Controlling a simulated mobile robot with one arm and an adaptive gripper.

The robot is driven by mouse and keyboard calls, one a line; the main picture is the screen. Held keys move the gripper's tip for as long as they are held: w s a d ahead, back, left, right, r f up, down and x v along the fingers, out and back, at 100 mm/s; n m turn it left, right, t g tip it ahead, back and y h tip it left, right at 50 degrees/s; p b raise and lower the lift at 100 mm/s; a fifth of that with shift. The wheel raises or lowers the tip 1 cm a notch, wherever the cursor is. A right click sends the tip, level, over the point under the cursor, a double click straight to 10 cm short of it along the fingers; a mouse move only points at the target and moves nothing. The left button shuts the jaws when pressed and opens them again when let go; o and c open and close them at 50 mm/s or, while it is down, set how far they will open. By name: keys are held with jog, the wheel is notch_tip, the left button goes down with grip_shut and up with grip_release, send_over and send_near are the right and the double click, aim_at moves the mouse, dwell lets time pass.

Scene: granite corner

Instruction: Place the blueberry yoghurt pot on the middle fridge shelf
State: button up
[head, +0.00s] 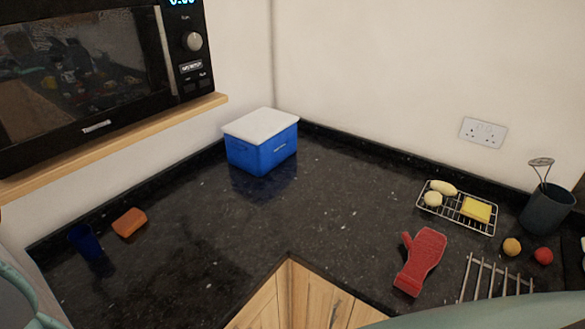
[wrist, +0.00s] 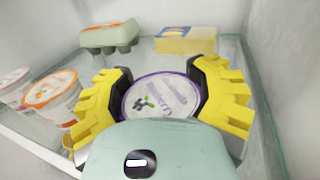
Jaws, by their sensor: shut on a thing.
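The blueberry yoghurt pot (wrist: 160,96) shows in the wrist view as a round white lid with a purple rim and a berry picture. My gripper (wrist: 162,92) is shut on it, with one yellow-padded finger on each side. The fridge shelf (wrist: 258,105) is a glass shelf with a pale edge, below and around the pot. Whether the pot touches the shelf I cannot tell, as its lower part is hidden. The head view shows neither the fridge, the pot nor my gripper.
In the wrist view, an orange-rimmed pot (wrist: 50,90) and a paler pot (wrist: 14,84) stand left. An egg carton (wrist: 109,36) and a yellow pack (wrist: 186,41) are behind. The head view shows a counter with a blue cool box (head: 262,148) and a red mitt (head: 420,262).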

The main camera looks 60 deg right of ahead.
jog(key=shift+a, duration=0.1)
jog(key=shift+f, duration=0.1)
jog(key=shift+f, duration=0.15)
jog(key=o, duration=1.4)
jog(key=shift+o, duration=0.2)
jog(key=shift+r, duration=0.2)
jog(key=b+v, duration=0.2)
jog(key=v, duration=1)
jog(key=shift+b, duration=0.35)
jog(key=shift+s, duration=0.1)
